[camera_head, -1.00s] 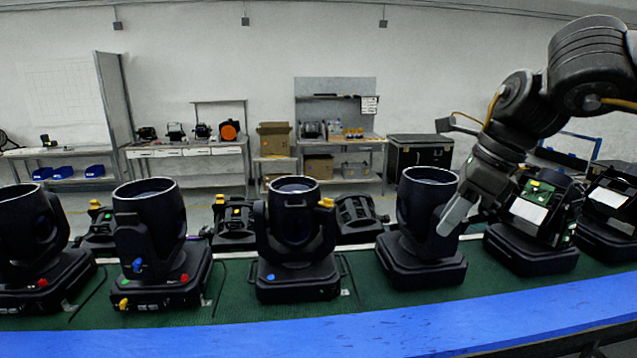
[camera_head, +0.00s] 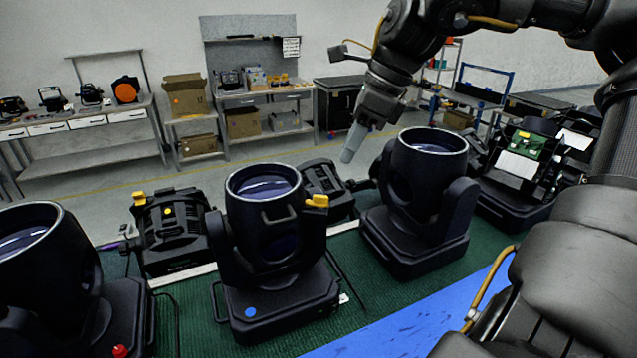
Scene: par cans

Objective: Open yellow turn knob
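A black par can (camera_head: 270,240) stands upright near the middle of the picture. A yellow knob (camera_head: 317,201) sticks out at the upper right of its yoke, right of the round head. A blue knob (camera_head: 250,312) is on its base. A second yellow knob (camera_head: 139,198) is at the upper left of the black fixture behind. My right gripper (camera_head: 349,152) points down, above and to the right of the middle can's yellow knob and apart from it. One pale finger shows clearly; whether the fingers are apart is not visible. My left gripper is out of view.
Another par can (camera_head: 424,195) stands right of the middle one, close to my gripper. A third can (camera_head: 45,265) with a red knob (camera_head: 120,351) is cut off at left. An opened fixture (camera_head: 520,165) is at right. A blue strip (camera_head: 400,318) edges the green surface (camera_head: 195,318).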

